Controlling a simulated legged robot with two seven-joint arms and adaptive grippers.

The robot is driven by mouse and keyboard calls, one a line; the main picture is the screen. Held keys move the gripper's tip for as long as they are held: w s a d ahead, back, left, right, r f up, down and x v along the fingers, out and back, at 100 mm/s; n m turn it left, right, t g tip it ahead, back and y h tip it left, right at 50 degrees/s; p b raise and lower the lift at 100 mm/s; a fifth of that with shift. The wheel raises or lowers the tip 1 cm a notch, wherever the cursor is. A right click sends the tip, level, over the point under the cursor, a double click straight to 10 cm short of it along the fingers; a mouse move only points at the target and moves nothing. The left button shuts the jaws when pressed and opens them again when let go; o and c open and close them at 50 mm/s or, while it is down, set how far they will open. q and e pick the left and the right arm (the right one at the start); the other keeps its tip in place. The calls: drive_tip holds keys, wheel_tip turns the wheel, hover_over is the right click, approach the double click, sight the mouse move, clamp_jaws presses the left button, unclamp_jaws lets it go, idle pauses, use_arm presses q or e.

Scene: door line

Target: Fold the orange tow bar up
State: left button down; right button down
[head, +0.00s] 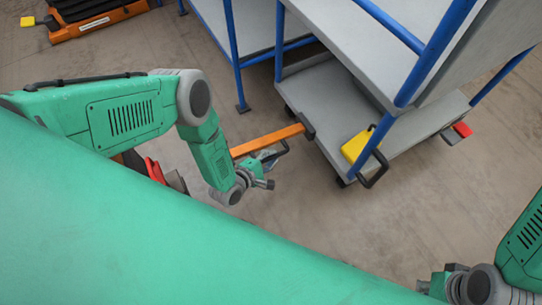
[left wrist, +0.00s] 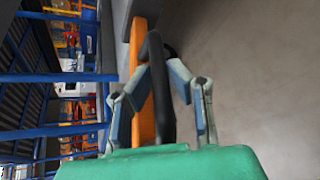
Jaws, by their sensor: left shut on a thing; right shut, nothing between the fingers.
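The orange tow bar (head: 268,140) sticks out to the left from a black joint at the end of a grey cart (head: 335,105). It is low, near the floor. It has a black loop handle (head: 280,152). My left gripper (head: 266,166) is at this handle. In the left wrist view its two fingers (left wrist: 158,75) close on the black handle (left wrist: 155,50), with the orange bar (left wrist: 137,45) just behind. The bar's outer end is hidden behind my left arm.
The cart has blue posts (head: 435,50) and grey shelves. A yellow block (head: 362,145) with a black handle sits at its near edge, and a red piece (head: 462,130) at the right. An orange-based cart (head: 95,20) stands at upper left. Bare floor (head: 330,220) lies in front.

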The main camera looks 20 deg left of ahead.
use_arm(q)
drive_tip(key=r+g+p, duration=0.1)
drive_tip(key=r+y+p, duration=0.1)
drive_tip(key=r, duration=0.1)
drive_tip(key=w+d+r+g+p, duration=0.1)
drive_tip(key=p, duration=0.1)
drive_tip(key=shift+r+m+g, duration=0.3)
drive_tip(key=shift+r+m, duration=0.1)
drive_tip(key=shift+w+d+r+g+y+p, duration=0.25)
drive_tip(key=shift+w+r+g+y+p, duration=0.1)
drive_tip(key=shift+r+g+p, duration=0.15)
drive_tip(key=shift+w+d+r+g+y+p, duration=0.25)
drive_tip(key=shift+r+g+y+p, duration=0.15)
drive_tip(key=shift+r, duration=0.2)
drive_tip(key=c, duration=1.5)
unclamp_jaws()
drive_tip(key=shift+w, duration=0.1)
drive_tip(key=shift+c, duration=0.2)
drive_tip(key=shift+a+r, duration=0.1)
drive_tip(key=shift+r, duration=0.05)
drive_tip(key=v, duration=1.1)
drive_tip(key=shift+s, duration=0.5)
drive_tip(key=shift+r, duration=0.1)
